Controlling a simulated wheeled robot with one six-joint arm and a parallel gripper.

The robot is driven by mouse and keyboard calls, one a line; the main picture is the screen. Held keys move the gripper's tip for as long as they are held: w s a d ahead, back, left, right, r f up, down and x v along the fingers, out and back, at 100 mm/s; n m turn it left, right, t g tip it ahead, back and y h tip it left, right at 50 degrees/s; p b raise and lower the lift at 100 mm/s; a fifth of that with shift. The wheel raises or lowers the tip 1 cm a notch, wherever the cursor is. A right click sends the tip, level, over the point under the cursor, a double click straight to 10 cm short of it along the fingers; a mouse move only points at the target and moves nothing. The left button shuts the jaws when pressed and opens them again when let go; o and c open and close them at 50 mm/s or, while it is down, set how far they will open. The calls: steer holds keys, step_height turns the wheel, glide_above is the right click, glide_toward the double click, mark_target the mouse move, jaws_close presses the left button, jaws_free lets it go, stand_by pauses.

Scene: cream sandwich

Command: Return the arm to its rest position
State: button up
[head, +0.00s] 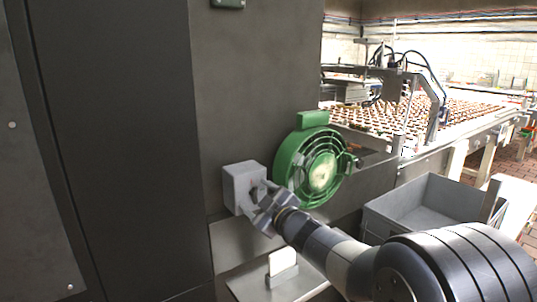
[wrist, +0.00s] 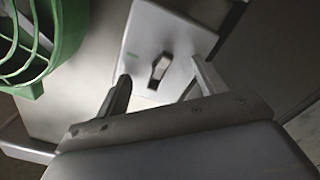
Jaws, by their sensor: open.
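My gripper (head: 259,198) is at the end of my arm, which reaches in from the lower right in the head view. Its jaws are open and empty, in front of a light grey switch box (head: 238,184) on the machine's side. In the wrist view the two fingers of my gripper (wrist: 160,75) stand apart on either side of a dark rocker switch (wrist: 159,68) on the box face (wrist: 150,33). A small green mark shows on the face beside the switch. Whether the fingertips touch the box, I cannot tell.
A green round caged fan (head: 296,160) is close to the right of the box; it shows at left in the wrist view (wrist: 68,40). A metal ledge with a white upright piece (head: 282,262) lies below. A grey bin (head: 420,205) and a sandwich conveyor (head: 440,118) are at right.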

steer(key=m+p, duration=0.4)
steer(key=shift+r, duration=0.25)
steer(key=m+p, duration=0.4)
steer(key=p, duration=0.1)
steer(key=shift+d, duration=0.1)
steer(key=shift+b+v, duration=0.55)
steer(key=shift+v, duration=0.8)
steer(key=shift+d+f, duration=0.1)
